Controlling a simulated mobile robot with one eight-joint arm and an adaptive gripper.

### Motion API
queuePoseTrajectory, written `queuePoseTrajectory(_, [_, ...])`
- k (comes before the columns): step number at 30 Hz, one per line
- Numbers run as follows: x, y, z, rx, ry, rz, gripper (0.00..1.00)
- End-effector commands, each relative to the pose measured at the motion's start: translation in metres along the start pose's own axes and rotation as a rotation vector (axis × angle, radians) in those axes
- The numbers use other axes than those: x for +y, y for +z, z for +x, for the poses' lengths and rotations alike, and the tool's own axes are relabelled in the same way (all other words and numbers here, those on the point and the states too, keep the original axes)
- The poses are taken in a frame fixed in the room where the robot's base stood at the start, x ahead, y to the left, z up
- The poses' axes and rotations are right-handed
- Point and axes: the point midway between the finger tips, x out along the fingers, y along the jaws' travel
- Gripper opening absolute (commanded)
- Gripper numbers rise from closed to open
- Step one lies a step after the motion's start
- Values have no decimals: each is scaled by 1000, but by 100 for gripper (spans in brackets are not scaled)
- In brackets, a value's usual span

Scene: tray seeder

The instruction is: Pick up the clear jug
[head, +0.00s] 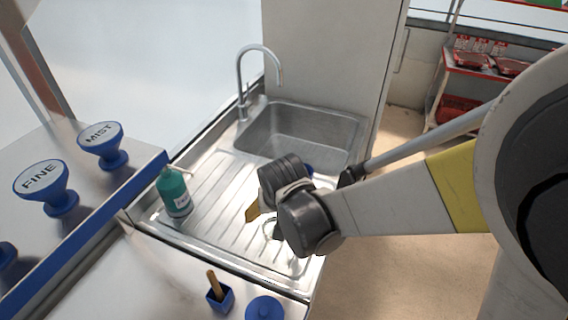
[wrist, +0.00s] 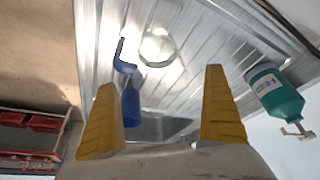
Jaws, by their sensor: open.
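The clear jug (wrist: 157,45) shows in the wrist view as a round, see-through shape standing on the ribbed steel drainboard, beyond my fingertips. In the head view the clear jug (head: 270,229) is mostly hidden behind my wrist, with only a bit of its clear edge showing. My gripper (wrist: 160,78) is open, its two yellow fingers wide apart with nothing between them that I can see held. In the head view one yellow finger of my gripper (head: 253,212) points down over the drainboard.
A blue tool or bottle (wrist: 130,105) lies near the left finger. A green pump bottle (head: 173,192) stands at the drainboard's left, also in the wrist view (wrist: 276,92). The sink basin (head: 300,135) and tap (head: 243,75) are behind. Blue knobs (head: 45,185) stand left.

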Motion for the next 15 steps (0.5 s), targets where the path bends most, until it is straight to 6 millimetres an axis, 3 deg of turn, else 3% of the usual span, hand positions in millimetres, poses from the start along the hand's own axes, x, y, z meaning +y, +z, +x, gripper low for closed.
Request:
queuePoseTrajectory(1, [1, 1, 13, 0, 0, 1, 100])
queuePoseTrajectory(6, [1, 0, 34, 0, 0, 1, 100])
queuePoseTrajectory(14, [1, -1, 36, 0, 0, 0, 100])
queuePoseTrajectory(15, [1, -1, 36, 0, 0, 0, 94])
